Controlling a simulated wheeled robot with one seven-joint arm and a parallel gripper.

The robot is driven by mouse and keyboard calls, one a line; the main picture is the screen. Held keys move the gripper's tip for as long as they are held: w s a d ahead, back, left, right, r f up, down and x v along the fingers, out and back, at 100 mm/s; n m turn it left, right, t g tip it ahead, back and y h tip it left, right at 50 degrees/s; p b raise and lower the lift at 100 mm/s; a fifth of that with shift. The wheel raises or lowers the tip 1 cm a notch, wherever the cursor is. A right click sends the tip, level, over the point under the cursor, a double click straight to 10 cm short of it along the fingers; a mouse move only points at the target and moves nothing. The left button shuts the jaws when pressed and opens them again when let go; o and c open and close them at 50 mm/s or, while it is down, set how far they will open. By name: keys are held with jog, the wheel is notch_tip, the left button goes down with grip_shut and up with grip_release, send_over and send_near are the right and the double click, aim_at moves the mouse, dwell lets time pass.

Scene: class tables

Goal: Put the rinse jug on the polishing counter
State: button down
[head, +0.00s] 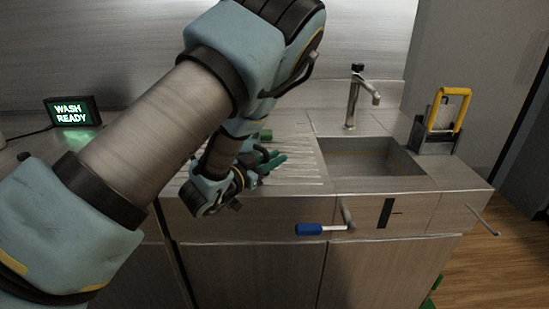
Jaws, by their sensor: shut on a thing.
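My gripper (258,172) is low over the ribbed drainboard, left of the sink, partly covered by my own arm. It is shut on a small dark green thing (275,160), of which only narrow parts show at the fingers. I cannot tell from this view whether it is the rinse jug. No whole jug shows. The steel counter (455,178) with the sink lies under and to the right of my gripper. I cannot tell whether it is the polishing counter, or whether the held thing touches it.
A tap (352,98) stands behind the sink basin (365,160). A yellow-handled holder (445,115) stands at the right. A lit "WASH READY" sign (72,112) is at the left. A blue-handled tool (310,230) shows at the counter's front. Wooden floor is open at right.

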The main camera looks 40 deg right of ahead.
jog(key=c, duration=1.2)
grip_release()
jog(key=shift+c, duration=0.2)
jog(key=o, duration=0.5)
jog(key=shift+c, duration=0.2)
jog(key=s+a+b, duration=0.1)
jog(key=a+b, duration=0.2)
jog(key=a, duration=0.9)
jog(key=shift+s+r, duration=0.25)
jog(key=shift+r, duration=0.05)
jog(key=shift+w, duration=0.1)
